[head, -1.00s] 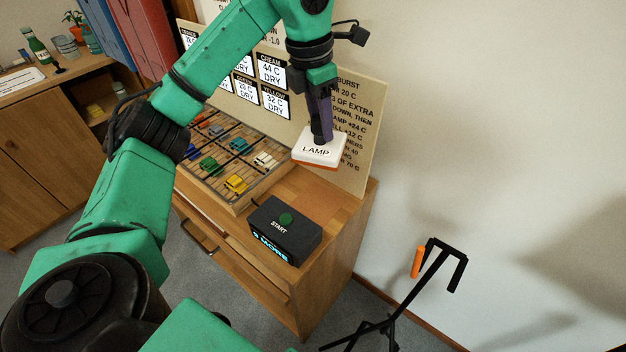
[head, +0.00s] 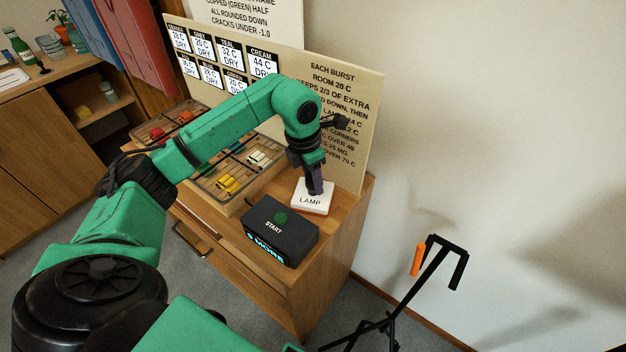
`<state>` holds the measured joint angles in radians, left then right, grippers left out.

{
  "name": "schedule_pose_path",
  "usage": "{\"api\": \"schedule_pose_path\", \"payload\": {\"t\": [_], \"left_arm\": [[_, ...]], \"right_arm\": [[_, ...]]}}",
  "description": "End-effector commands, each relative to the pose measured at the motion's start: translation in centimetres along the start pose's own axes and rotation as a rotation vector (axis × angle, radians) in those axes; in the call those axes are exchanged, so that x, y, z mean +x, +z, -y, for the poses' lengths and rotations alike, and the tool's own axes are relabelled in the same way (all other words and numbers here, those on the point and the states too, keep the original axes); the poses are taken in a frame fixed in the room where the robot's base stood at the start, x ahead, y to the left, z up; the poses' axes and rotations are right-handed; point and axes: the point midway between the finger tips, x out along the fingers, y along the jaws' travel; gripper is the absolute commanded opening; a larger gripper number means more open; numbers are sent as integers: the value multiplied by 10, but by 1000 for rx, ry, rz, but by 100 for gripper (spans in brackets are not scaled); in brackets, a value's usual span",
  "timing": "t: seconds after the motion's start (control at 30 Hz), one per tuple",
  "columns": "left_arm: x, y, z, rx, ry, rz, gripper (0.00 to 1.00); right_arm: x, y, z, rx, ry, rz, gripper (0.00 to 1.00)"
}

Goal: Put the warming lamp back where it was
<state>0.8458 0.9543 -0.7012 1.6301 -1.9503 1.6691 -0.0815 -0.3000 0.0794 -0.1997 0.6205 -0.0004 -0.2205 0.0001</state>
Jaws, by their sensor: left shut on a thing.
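The warming lamp (head: 311,203) is a flat white block marked LAMP. It sits low at the right part of the wooden cabinet top, behind the START box, and looks to be at or very near the surface; I cannot tell if it touches. My left gripper (head: 314,189) points down and is shut on the lamp's upper part. The gripper hides the lamp's handle in part. My right gripper is not in view.
A black box with a green START button (head: 281,218) stands just in front of the lamp. A wire rack (head: 205,189) with coloured pieces lies to the left, partly behind my arm. A lettered board (head: 355,120) stands behind. A black stand (head: 425,275) is at the right.

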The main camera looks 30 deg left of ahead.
Motion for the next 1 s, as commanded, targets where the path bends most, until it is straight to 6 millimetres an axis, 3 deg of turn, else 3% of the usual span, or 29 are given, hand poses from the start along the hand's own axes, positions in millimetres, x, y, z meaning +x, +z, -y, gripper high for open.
{"api": "schedule_pose_path", "payload": {"t": [0.37, 0.4, 0.47, 0.83, 1.0], "left_arm": [[12, -2, 0, 1, 0, 2, 0], [11, -2, 0, 1, 0, 1, 57], [11, -2, 0, 1, 0, 1, 75], [4, -1, 0, 0, 0, 2, 75], [-30, 0, -1, 1, 4, 7, 75]], "right_arm": [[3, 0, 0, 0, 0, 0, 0], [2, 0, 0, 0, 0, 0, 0], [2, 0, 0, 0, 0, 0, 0], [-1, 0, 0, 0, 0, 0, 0], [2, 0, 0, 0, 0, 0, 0]]}}
